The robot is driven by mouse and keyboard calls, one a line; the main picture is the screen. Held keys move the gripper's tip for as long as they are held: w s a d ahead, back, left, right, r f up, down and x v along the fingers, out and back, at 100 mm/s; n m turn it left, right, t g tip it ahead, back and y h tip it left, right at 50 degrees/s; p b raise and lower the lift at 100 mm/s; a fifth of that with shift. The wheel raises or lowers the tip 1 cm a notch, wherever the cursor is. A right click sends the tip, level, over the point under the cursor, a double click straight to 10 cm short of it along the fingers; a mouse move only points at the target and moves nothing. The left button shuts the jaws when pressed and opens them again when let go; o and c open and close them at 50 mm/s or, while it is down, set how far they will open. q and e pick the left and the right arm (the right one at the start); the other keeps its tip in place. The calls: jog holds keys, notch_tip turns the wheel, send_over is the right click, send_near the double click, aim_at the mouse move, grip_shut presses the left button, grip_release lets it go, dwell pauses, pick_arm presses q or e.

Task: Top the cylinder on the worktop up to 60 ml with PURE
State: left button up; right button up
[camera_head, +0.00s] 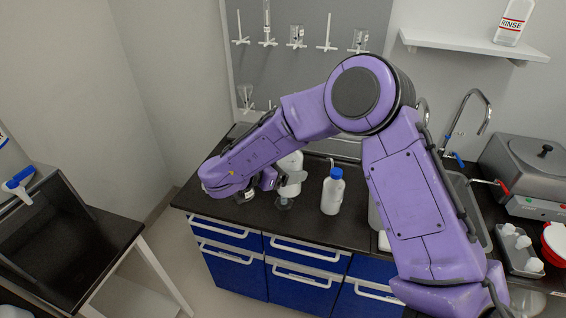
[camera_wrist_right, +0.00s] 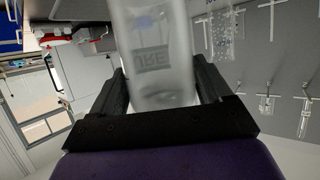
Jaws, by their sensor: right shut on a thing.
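A white translucent bottle (camera_head: 291,168) is at my right gripper (camera_head: 268,180) above the worktop (camera_head: 320,232). In the right wrist view the bottle (camera_wrist_right: 156,50) is between the two dark fingers, with "PURE" partly readable on it; the gripper (camera_wrist_right: 160,88) is shut on it. A clear round foot (camera_head: 283,204), perhaps the cylinder's, stands on the worktop just below the bottle; its upper part is hidden. A clear vessel with blue marks (camera_wrist_right: 222,35) shows beside the bottle in the wrist view. My left gripper is out of view.
A white bottle with a blue cap (camera_head: 332,192) stands right of the held bottle. A small dark-and-white item (camera_head: 248,194) is partly hidden under my forearm. Pegs with glassware (camera_head: 297,38) line the back wall. A sink and a grey bath (camera_head: 530,160) are at the right.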

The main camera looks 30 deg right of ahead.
jog(key=f+b, duration=0.2)
jog(key=f, duration=0.1)
jog(key=f+b, duration=0.1)
jog(key=shift+w+f+b, duration=0.15)
jog(key=shift+w+b, duration=0.1)
jog(key=shift+b, duration=0.15)
jog(key=shift+f, duration=0.8)
jog(key=shift+s+a+p, duration=0.1)
jog(key=shift+a+p, duration=0.15)
jog(key=shift+p, duration=0.1)
jog(key=shift+c, duration=0.5)
jog(key=o, duration=0.4)
jog(key=shift+c, duration=0.2)
jog(key=c, duration=0.6)
